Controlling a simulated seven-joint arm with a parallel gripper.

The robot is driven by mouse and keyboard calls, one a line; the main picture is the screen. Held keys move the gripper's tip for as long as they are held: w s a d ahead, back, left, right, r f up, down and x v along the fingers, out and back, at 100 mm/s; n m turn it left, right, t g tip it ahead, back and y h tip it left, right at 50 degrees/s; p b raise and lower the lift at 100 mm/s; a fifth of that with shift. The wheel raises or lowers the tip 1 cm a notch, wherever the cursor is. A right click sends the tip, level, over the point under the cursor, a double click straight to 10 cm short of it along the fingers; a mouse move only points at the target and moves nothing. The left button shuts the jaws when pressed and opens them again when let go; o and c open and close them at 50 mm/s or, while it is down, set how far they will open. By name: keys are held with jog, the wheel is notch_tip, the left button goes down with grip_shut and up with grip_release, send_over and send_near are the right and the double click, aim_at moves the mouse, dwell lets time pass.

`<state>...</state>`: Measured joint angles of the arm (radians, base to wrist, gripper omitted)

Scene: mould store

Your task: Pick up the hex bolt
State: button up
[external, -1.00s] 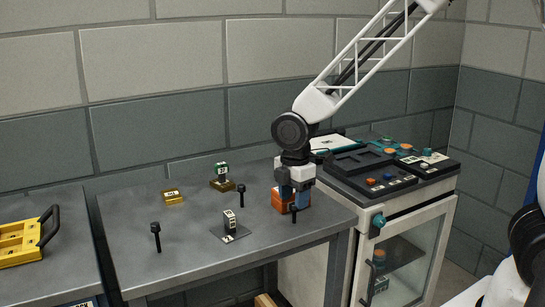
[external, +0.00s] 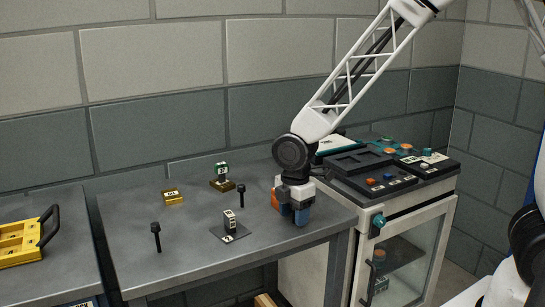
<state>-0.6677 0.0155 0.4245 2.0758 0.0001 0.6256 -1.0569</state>
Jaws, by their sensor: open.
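A black bolt (external: 156,237) stands head up on the grey table at the front left. A second black bolt (external: 241,194) stands further back near the middle. My gripper (external: 294,213) is open and pointing down, low over the right part of the table. Its blue-grey fingers are close to the tabletop, where a third dark bolt showed earlier; that bolt is now hidden by the gripper. I cannot tell whether the fingers touch it.
An orange block (external: 276,201) shows just behind and left of my gripper. A cabinet (external: 419,245) with trays on top stands at the right.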

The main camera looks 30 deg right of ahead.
grip_shut()
jog(key=shift+r, duration=0.15)
jog(key=shift+r, duration=0.9)
jog(key=shift+s+d+r, duration=0.1)
jog(key=shift+s+r, duration=0.05)
jog(key=shift+r, duration=0.25)
jog(key=shift+s+d+r, duration=0.1)
jog(key=shift+r, duration=0.3)
jog(key=s+d+r, duration=0.1)
jog(key=s+d, duration=0.8)
jog(key=s, duration=0.3)
jog(key=shift+s+d+r, duration=0.15)
